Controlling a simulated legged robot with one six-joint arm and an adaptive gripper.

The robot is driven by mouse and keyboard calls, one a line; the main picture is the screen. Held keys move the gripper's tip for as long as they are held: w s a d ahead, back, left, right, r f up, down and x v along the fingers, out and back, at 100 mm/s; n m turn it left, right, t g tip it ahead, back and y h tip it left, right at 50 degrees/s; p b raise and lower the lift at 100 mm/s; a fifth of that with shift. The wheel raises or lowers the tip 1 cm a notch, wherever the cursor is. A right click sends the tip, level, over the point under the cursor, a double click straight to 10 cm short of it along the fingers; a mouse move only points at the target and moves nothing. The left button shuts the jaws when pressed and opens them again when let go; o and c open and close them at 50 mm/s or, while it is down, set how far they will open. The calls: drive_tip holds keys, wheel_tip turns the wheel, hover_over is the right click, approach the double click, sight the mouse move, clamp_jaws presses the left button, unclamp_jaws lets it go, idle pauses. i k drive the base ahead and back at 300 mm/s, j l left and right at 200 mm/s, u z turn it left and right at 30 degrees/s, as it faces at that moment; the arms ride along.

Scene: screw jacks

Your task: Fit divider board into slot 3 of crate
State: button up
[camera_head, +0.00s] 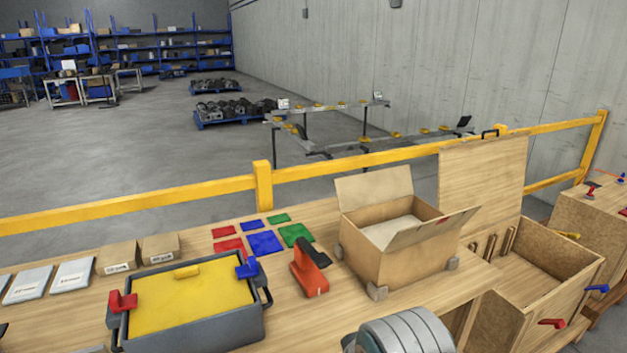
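An open wooden crate (584,262) stands at the right, with several upright wooden strips (490,246) inside its left part that look like slot rails. I cannot read any slot numbers. A large flat wooden board (483,185) stands upright at the crate's back left, with a black handle on its top edge. I cannot tell whether it is the divider board or a raised lid, or whether its lower edge sits in a slot. The carton hides part of that area. My gripper is not in view; a grey rounded part at the bottom looks like my arm.
An open cardboard carton (400,258) stands left of the crate. A grey bin (200,331) with a yellow top, a red-and-black tool (309,268) and coloured pads (264,243) lie on the wooden bench (335,315). A yellow rail (370,160) runs behind.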

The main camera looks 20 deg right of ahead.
sight(547, 273)
drive_tip(key=l, duration=0.55)
drive_tip(key=i+l, duration=0.1)
drive_tip(key=l, duration=0.4)
drive_tip(key=i+l+z, duration=0.1)
drive_tip(key=l, duration=1)
drive_tip(key=i+l, duration=0.15)
drive_tip(key=l, duration=0.35)
drive_tip(key=l+z, duration=0.1)
drive_tip(key=l, duration=0.45)
drive_tip(key=i+l, duration=0.15)
drive_tip(key=l, duration=0.35)
drive_tip(key=i+l+z, duration=0.1)
drive_tip(key=l, duration=0.45)
